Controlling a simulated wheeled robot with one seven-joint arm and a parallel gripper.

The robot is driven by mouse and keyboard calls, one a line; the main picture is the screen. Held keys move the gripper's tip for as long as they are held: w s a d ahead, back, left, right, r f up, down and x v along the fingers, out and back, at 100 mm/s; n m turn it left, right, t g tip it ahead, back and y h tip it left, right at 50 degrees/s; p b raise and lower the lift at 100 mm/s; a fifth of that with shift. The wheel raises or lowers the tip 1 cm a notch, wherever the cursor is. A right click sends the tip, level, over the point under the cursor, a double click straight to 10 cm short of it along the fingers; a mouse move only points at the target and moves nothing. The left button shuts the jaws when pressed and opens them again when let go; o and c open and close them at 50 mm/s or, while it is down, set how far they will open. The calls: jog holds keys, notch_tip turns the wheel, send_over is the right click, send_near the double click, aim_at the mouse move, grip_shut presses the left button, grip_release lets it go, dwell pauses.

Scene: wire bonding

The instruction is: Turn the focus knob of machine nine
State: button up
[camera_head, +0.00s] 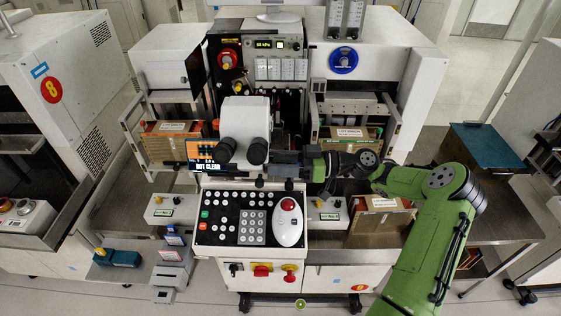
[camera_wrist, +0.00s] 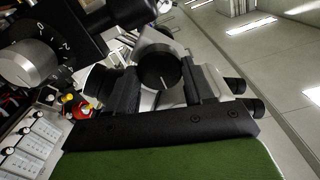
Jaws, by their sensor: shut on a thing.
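The focus knob (camera_wrist: 160,66) is a round black knob with a white line on its face, on the side of the white microscope. In the wrist view it sits between the two black fingers of my gripper (camera_wrist: 164,84), which is shut on it. In the head view my gripper (camera_head: 287,162) reaches in from the right to the side of the microscope head (camera_head: 245,118); the knob is hidden there. The microscope stands on the middle machine (camera_head: 390,62), behind its key panel.
A silver numbered dial (camera_wrist: 28,62) is close at the left in the wrist view. Eyepieces (camera_head: 257,152) face front. Below are a key panel (camera_head: 224,232) and a white mouse (camera_head: 289,228) with a red ball. A brown box (camera_head: 378,224) stands under my arm. Machine eight (camera_head: 50,60) is left.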

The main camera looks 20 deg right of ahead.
jog(key=shift+m, duration=0.8)
jog(key=o, duration=1)
jog(key=shift+o, duration=0.2)
jog(key=v, duration=1.5)
jog(key=shift+d, duration=0.35)
jog(key=shift+s, duration=0.15)
